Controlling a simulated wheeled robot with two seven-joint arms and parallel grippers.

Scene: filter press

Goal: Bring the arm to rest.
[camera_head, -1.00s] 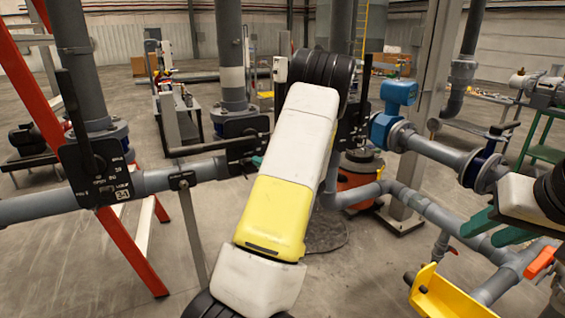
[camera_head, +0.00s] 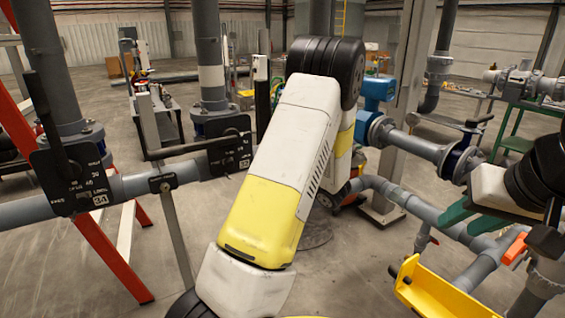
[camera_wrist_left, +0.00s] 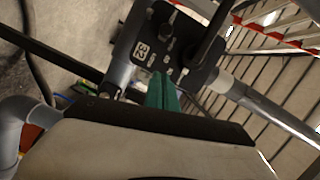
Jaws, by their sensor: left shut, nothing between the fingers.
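My left arm (camera_head: 267,215), white and yellow with black joints, rises through the middle of the head view. Its gripper is hidden behind the arm there. In the left wrist view my left gripper (camera_wrist_left: 162,78) shows green fingers pressed together with nothing between them. Beyond them is a black valve plate (camera_wrist_left: 150,45) with a number label and a handle; I cannot tell whether the fingers touch it. My right gripper (camera_head: 472,219) is at the right of the head view, its green fingers apart and empty.
Grey pipes with black valve plates (camera_head: 76,178) and (camera_head: 229,146) stand at the left, beside a red frame (camera_head: 115,262). A blue device (camera_head: 375,91) sits on piping behind my left arm. A yellow bracket (camera_head: 445,298) and orange handle (camera_head: 514,248) are below my right gripper.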

